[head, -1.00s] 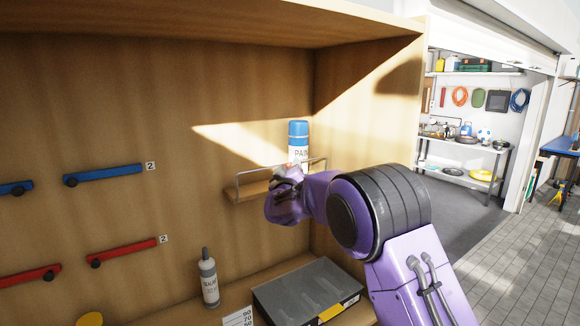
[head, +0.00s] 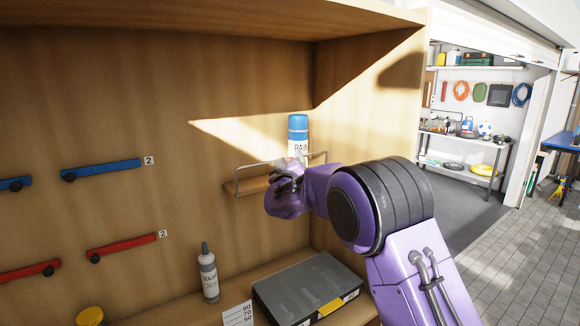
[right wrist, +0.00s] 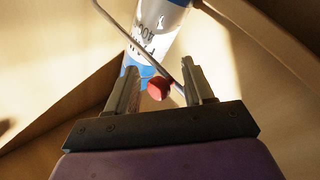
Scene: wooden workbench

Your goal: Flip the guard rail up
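The guard rail (head: 258,167) is a thin metal wire frame at the small wooden shelf (head: 252,185) on the back panel. A white paint can with a blue cap (head: 298,124) stands upright behind it. My right gripper (right wrist: 163,85) is at the rail's front, its fingers apart. In the right wrist view, the wire (right wrist: 128,35) runs down to a red knob (right wrist: 158,88) between the fingers; I cannot tell whether they touch it. The can (right wrist: 155,35) shows beyond. In the head view, my right wrist hides part of the rail and shelf. My left gripper is out of view.
A sealant bottle (head: 209,274) and a grey case (head: 308,288) stand on the lower board. Blue (head: 100,170) and red (head: 122,247) bars are on the back panel at left. The cabinet's side wall (head: 375,110) is close on the right.

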